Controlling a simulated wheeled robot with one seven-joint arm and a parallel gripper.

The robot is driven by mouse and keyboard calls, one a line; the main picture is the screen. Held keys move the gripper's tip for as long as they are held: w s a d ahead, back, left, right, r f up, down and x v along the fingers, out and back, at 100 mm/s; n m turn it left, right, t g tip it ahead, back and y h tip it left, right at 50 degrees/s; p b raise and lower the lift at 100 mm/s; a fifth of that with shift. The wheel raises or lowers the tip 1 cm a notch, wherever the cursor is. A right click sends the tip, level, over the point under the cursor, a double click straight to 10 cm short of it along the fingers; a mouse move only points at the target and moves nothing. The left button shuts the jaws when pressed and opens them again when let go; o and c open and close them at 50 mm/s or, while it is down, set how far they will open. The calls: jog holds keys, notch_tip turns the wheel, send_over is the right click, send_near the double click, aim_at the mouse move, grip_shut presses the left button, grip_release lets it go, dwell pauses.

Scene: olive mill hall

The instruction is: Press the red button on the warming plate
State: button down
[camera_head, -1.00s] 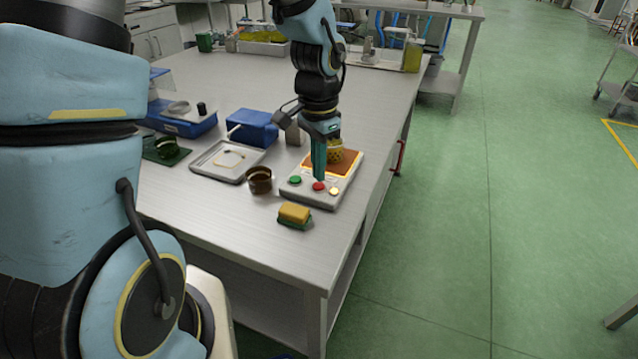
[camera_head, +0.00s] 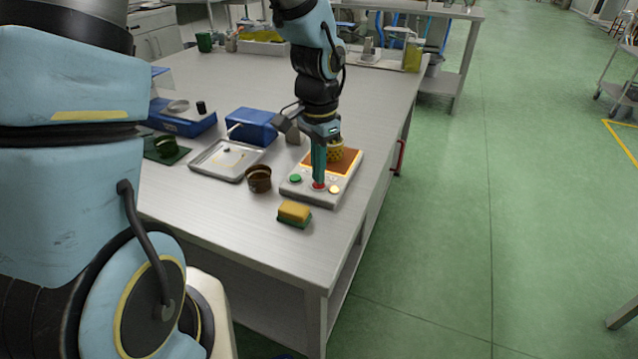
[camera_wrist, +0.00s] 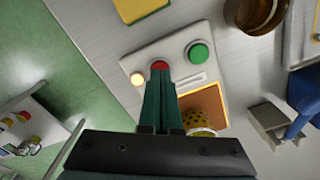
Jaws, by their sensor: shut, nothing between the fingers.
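The warming plate (camera_head: 298,191) is a pale panel on the table with an orange heated area and a row of three buttons along its front. The red button (camera_head: 319,187) is in the middle, between a green button (camera_head: 296,178) and a pale yellow one (camera_head: 334,190). My gripper (camera_head: 319,182) is shut and empty, pointing down with its tips at the red button. In the wrist view the tips (camera_wrist: 159,76) overlap the edge of the red button (camera_wrist: 160,65); whether they touch it I cannot tell. A yellow patterned cup (camera_wrist: 196,120) stands on the plate behind the fingers.
A brown cup (camera_head: 259,179) stands left of the plate. A yellow and green sponge (camera_head: 294,213) lies in front of it. The table's right edge is close to the plate.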

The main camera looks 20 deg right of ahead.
jog(key=shift+f, duration=0.4)
jog(key=shift+r, duration=0.15)
notch_tip(320, 180, up, 6)
jog(key=p, duration=0.5)
